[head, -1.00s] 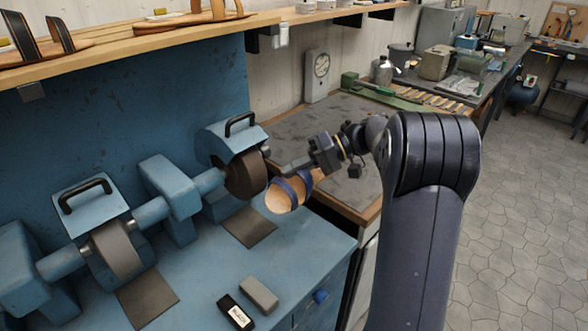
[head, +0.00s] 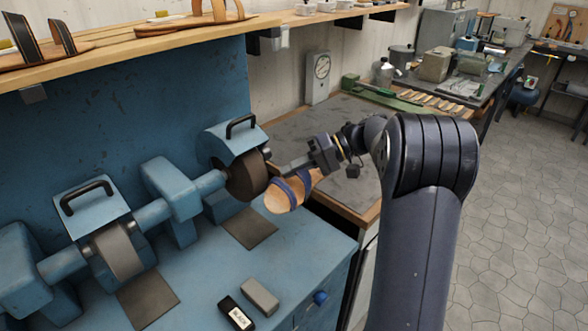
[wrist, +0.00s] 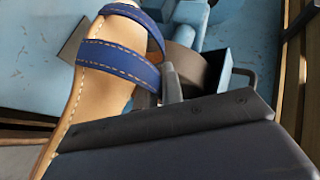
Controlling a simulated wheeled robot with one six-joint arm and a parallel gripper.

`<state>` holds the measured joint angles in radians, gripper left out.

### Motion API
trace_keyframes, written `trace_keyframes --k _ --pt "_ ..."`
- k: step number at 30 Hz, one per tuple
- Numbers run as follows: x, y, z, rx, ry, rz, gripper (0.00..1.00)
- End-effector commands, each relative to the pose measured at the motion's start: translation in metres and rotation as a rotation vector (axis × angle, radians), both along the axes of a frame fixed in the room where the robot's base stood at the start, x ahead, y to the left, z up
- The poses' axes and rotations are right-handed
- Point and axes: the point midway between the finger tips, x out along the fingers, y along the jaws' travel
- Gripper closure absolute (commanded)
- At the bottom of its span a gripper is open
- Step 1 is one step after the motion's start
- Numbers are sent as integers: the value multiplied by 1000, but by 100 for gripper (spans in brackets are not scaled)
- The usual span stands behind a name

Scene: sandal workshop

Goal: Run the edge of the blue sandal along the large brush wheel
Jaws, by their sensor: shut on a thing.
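The blue sandal (head: 279,199) has a tan footbed and blue straps with light stitching. My gripper (head: 292,169) is shut on it and holds it above the blue bench, just right of the dark brown brush wheel (head: 246,176). The sandal's near end is close to the wheel's right side; I cannot tell whether they touch. In the wrist view the sandal (wrist: 98,95) fills the left part, with a grey finger (wrist: 172,84) beside its straps. The brush wheel (wrist: 184,64) shows behind that finger, partly hidden.
A grey wheel (head: 119,251) sits on the same machine at the left. A wooden shelf (head: 120,44) runs above. A dark-topped table (head: 320,130) stands behind my gripper.

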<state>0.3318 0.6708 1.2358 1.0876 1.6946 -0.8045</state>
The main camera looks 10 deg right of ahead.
Motion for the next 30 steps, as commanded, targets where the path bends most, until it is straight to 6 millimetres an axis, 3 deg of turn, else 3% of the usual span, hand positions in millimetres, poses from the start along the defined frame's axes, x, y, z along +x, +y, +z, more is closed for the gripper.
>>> trace_keyframes --k 30 --pt "10 -11 1 0 0 -1 100"
